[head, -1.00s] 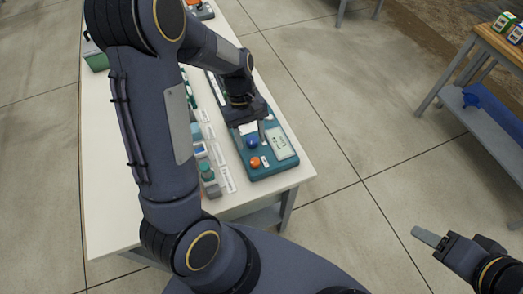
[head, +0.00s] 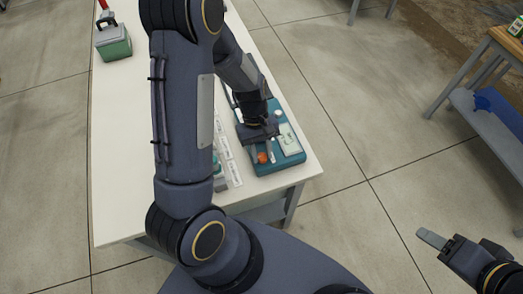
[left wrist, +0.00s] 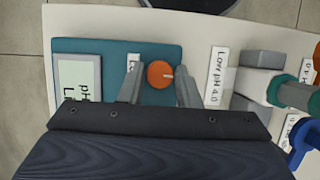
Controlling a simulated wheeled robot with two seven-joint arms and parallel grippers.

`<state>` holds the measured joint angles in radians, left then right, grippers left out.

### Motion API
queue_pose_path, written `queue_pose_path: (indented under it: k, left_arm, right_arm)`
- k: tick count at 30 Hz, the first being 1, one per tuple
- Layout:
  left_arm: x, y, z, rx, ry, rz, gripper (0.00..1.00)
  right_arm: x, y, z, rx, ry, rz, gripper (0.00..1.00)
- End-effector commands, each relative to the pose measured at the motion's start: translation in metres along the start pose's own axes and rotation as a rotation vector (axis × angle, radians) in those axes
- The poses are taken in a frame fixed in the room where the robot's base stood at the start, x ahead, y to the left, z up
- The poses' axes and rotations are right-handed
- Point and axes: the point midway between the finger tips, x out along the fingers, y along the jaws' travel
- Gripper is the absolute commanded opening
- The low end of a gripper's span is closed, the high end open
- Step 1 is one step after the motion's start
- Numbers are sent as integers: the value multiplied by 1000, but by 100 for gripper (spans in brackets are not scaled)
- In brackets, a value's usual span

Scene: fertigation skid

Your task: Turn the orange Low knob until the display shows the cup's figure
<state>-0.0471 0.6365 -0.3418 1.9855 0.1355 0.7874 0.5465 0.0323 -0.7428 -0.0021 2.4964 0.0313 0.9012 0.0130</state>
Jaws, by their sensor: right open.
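The orange Low knob (head: 262,157) sits on a teal meter (head: 292,158) on the white table. In the left wrist view the knob (left wrist: 160,74) has a pale mark on its right side. My left gripper (head: 263,150) is open, with one finger on each side of the knob and a small gap at both. The display (left wrist: 80,75) is partly hidden by my gripper; only "pH" and "L" show, no figure. A label reading "Low pH 4.0" (left wrist: 216,76) lies beside the meter. My right gripper (head: 434,240) is open and empty, away from the table.
Vials with a green ring (left wrist: 293,93) and a blue cap (left wrist: 298,140) stand beyond the label. A green box (head: 113,42) stands at the table's far left. A second bench (head: 490,105) is at the right, with bare floor between.

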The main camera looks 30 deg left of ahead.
Motion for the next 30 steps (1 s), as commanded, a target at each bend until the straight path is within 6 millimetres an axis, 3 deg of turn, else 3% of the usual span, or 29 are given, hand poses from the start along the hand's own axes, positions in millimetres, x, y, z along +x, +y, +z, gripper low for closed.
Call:
queue_pose_path:
  k: [1, 6, 17, 30]
  left_arm:
    - [0, 0, 0, 0, 0, 0, 23]
    - [0, 0, 0, 0, 0, 0, 3]
    - [0, 1, 0, 71, 0, -30, 3]
    - [0, 3, 0, 376, 1, -156, 3]
  right_arm:
    - [0, 0, 0, 0, 0, 0, 55]
    - [0, 0, 0, 0, 0, 0, 55]
    - [0, 0, 0, 0, 0, 0, 55]
    - [3, 1, 2, 0, 0, 0, 55]
